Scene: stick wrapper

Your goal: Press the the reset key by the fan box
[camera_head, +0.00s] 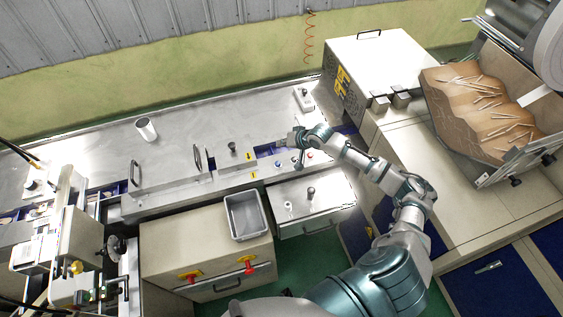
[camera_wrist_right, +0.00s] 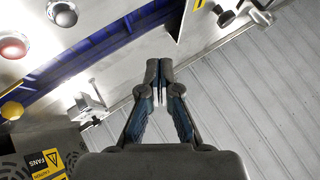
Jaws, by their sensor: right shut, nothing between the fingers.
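The fan box (camera_head: 375,70) is the pale cabinet with yellow warning labels at the upper right of the head view. Its FANS label (camera_wrist_right: 50,162) shows at the lower left of the right wrist view. A red button (camera_wrist_right: 13,45), a silver button (camera_wrist_right: 62,13) and a yellow button (camera_wrist_right: 12,110) lie left of my gripper in the wrist view. I cannot tell which control is the reset key. My right gripper (camera_wrist_right: 160,68) is shut and empty, its tips apart from these buttons. In the head view the right gripper (camera_head: 298,141) is above the machine top. My left gripper is not in view.
A small white unit (camera_head: 303,98) stands by the fan box. A grey tray (camera_head: 245,215) sits in front, and a white cup (camera_head: 146,128) stands at the back left. A bin of sticks (camera_head: 490,105) is at the right. The metal top (camera_head: 90,142) has free room.

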